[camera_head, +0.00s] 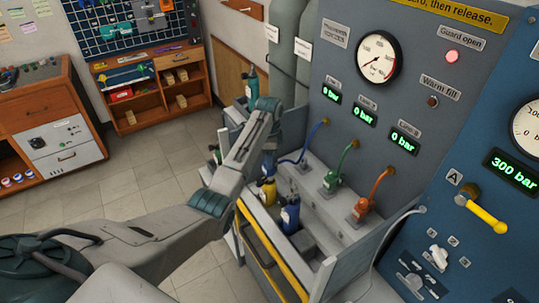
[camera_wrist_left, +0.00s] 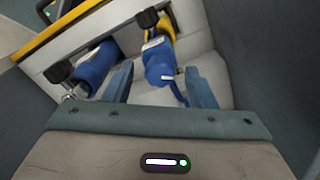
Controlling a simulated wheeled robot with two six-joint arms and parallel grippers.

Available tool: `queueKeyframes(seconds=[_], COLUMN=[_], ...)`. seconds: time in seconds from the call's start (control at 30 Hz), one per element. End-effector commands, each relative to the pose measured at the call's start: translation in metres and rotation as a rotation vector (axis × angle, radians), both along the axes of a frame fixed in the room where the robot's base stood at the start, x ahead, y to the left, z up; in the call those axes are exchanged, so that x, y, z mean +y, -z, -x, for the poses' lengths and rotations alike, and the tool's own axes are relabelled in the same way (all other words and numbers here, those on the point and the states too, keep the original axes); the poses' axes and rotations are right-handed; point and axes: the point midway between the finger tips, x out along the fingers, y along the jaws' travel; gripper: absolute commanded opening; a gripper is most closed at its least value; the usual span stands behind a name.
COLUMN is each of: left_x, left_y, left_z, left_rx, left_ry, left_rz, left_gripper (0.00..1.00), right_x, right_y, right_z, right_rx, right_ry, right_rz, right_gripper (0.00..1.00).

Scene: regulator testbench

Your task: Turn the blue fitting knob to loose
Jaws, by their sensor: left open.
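My left arm reaches across the head view into the bench, and my left gripper (camera_head: 268,162) is beside the end of the blue hose (camera_head: 306,148). The blue fitting is mostly hidden there. In the left wrist view my gripper (camera_wrist_left: 159,86) is open, its two blue-grey fingers apart. A blue body (camera_wrist_left: 158,62) with a black knob (camera_wrist_left: 147,18) shows between them, apparently not gripped. A thin blue piece hangs below it. I cannot tell whether this is the fitting or a bottle. A second blue body (camera_wrist_left: 97,66) with a black knob lies left of the left finger.
Green (camera_head: 331,181) and orange (camera_head: 361,209) fittings stand right of the blue hose. A yellow rail (camera_head: 262,245) edges the bench.

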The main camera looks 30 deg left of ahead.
Motion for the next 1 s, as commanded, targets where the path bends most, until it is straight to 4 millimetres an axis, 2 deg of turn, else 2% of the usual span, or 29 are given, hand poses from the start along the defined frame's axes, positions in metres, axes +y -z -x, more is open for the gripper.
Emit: queueKeyframes(seconds=[0.1, 0.3, 0.33, 0.67, 1.0], left_x=[-0.0002, -0.0002, -0.0002, -0.0001, 0.0000], left_y=[-0.0001, -0.0001, -0.0001, 0.0000, 0.0000], left_z=[-0.0001, -0.0001, -0.0001, 0.0000, 0.0000], left_rx=[0.000, 0.000, 0.000, 0.000, 0.000], left_ry=[0.000, 0.000, 0.000, -0.042, -0.270], left_rz=[0.000, 0.000, 0.000, 0.000, 0.000], left_gripper=[0.49, 0.10, 0.06, 0.06, 0.06], right_x=[0.0005, 0.0005, 0.0005, 0.0004, 0.0003], right_y=[0.0001, 0.0001, 0.0001, 0.0001, 0.0001], right_z=[0.0006, 0.0008, 0.0008, 0.0009, 0.0009], right_rx=[0.001, 0.001, 0.001, 0.001, 0.001], right_ry=[0.000, 0.000, 0.000, 0.000, 0.000], right_rz=[-0.001, -0.001, -0.001, -0.001, 0.000], right_gripper=[0.36, 0.36, 0.36, 0.36, 0.36])
